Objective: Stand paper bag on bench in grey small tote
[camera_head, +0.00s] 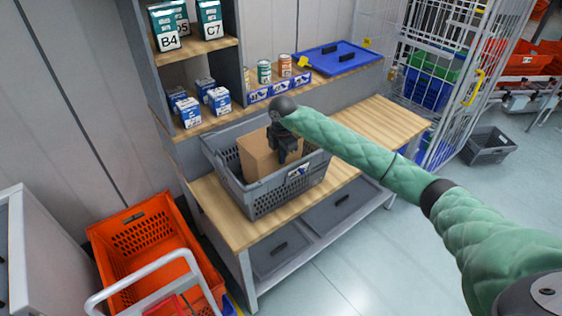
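The brown paper bag (256,155) stands inside the grey small tote (262,200), toward its left and middle part. The tote sits on the wooden bench (222,212). My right gripper (287,157) is over the tote, pointing down at the right side of the bag. The dark fingers overlap the bag's upper edge, and I cannot tell whether they grip it or only touch it. The bag's lower part is hidden by the tote wall. My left gripper is not in view.
An orange tote (115,232) stands on the floor at left, behind a pale rail (150,268). A shelf behind the bench holds cans (264,72), blue-white boxes (189,112) and a blue tray (338,57). The bench's right part (385,122) is clear.

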